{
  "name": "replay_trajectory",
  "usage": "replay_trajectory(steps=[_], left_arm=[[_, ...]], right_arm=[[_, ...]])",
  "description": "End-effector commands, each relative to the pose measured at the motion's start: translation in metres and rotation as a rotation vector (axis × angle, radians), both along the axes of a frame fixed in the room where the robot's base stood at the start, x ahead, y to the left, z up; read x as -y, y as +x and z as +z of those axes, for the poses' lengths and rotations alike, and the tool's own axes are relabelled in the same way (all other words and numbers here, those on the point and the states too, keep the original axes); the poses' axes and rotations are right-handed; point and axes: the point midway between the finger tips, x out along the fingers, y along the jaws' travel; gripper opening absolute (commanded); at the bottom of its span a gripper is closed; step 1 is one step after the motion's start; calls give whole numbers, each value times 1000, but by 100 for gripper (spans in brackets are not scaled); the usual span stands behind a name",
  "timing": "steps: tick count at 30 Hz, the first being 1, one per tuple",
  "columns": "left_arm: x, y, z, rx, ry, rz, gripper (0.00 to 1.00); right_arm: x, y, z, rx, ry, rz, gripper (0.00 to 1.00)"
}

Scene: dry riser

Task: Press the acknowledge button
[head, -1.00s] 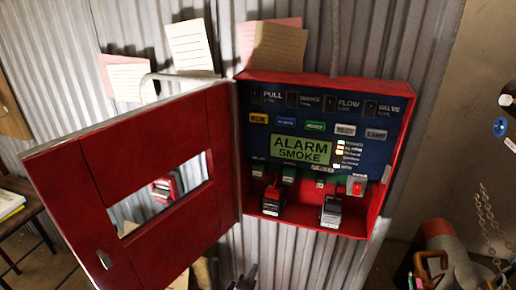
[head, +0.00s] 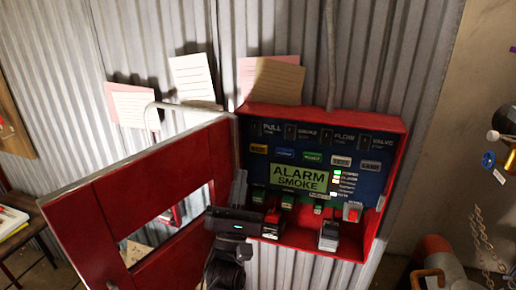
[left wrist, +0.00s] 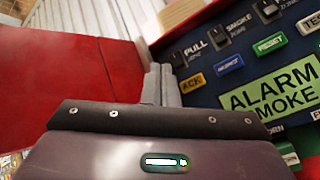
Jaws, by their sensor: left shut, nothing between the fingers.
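The open red alarm box holds a dark blue panel (head: 270,135) with a row of coloured buttons. The yellow button (head: 258,149) is at the left end of the row. In the left wrist view it reads ACK (left wrist: 192,83). My left gripper (head: 239,182) is shut and empty, with its fingers pointing up, in front of the box's left edge, below and left of the yellow button. In the left wrist view the fingertips (left wrist: 161,80) appear just left of the yellow button; the gap in depth is hard to tell. My right gripper is out of view.
A blue button (head: 285,153) and a green reset button (head: 312,157) sit right of the yellow one. Below is a lit green ALARM SMOKE display (head: 299,179). The red door (head: 140,185) stands open at left. A red switch (head: 352,212) is at lower right.

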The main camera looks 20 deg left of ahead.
Motion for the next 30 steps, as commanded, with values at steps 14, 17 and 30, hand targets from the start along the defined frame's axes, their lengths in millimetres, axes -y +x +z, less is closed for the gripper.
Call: replay_trajectory(steps=[14, 17, 30], left_arm=[[1, 26, -1, -1, 3, 1, 0], [2, 41, -2, -1, 4, 2, 0], [3, 86, -3, -2, 3, 1, 0]], right_arm=[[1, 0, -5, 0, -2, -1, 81], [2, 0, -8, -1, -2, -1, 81], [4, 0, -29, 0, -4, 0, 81]])
